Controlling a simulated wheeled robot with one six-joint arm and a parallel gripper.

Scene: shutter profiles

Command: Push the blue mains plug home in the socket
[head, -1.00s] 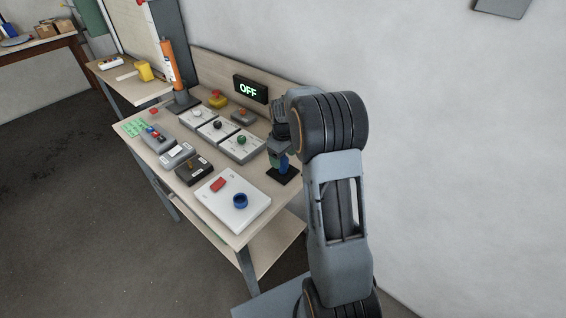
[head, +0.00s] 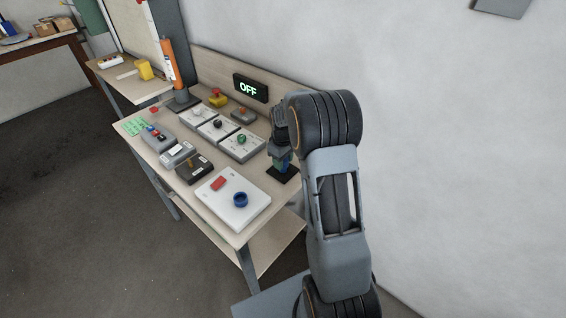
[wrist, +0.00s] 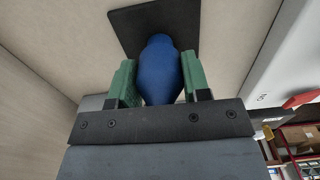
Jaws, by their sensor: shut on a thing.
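The blue mains plug (wrist: 160,68) fills the space between the green finger pads of my gripper (wrist: 158,82) in the wrist view. My gripper is shut on it. The plug's far end is over the black plate (wrist: 125,25), and I cannot tell whether it still touches it. In the head view my gripper (head: 281,160) hides most of the plug, just above the black plate (head: 284,174) on the bench. The socket is a blue ring (head: 240,200) on a white panel (head: 222,208), nearer the bench's front edge. The ring looks empty.
A red rocker switch (head: 218,183) sits on the white panel. A black sign (head: 250,88) at the back reads OFF. Switch boxes (head: 218,128) and a dark box (head: 194,168) stand to the left. A wall (head: 450,130) rises on the right.

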